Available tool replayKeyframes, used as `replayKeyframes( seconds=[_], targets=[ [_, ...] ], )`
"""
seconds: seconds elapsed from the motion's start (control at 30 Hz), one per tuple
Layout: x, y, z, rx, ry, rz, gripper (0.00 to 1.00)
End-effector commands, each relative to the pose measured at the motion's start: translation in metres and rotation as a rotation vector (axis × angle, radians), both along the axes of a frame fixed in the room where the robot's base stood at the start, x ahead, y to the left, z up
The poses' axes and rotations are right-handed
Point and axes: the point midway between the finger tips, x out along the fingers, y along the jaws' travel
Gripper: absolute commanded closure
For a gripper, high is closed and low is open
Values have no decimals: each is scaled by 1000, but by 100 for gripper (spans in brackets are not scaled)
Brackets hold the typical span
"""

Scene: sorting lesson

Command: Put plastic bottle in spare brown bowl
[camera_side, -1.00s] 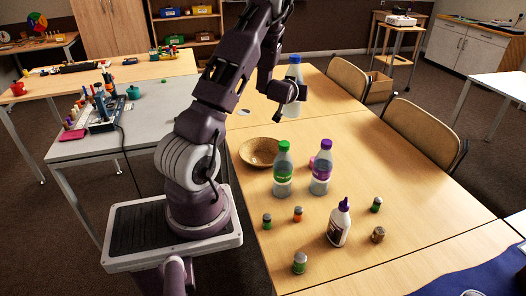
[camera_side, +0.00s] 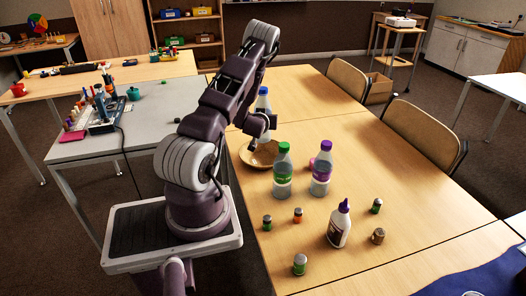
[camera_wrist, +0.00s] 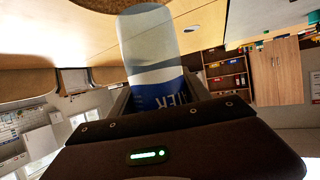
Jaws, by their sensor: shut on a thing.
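A clear plastic bottle with a blue cap (camera_side: 263,104) is held upright in my gripper (camera_side: 262,124), at or just above the brown bowl (camera_side: 262,158). My gripper and arm hide part of the bottle. In the wrist view the bottle (camera_wrist: 150,45), with its blue and white label, sits between my fingers (camera_wrist: 160,95), and a piece of the bowl's brown rim (camera_wrist: 100,18) shows at the top. I cannot tell whether the bottle's base touches the bowl.
A green-capped bottle (camera_side: 283,172) stands close to the bowl's right, with a purple-capped bottle (camera_side: 321,170) beside it. A white glue bottle (camera_side: 339,226) and several small jars stand nearer on the table (camera_side: 400,235). The table's far part is clear.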

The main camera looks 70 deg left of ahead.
Motion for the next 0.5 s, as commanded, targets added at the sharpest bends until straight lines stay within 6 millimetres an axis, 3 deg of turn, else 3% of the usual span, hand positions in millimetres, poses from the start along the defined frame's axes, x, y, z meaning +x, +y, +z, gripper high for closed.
replayKeyframes(
  seconds=[0.1, 0.4, 0.5],
  targets=[
    [-1, -1, -31, -4, 3, 0, 89],
    [0, -1, -88, -2, 0, -1, 89],
    [0, -1, -98, -1, 0, -1, 89]
  ],
)
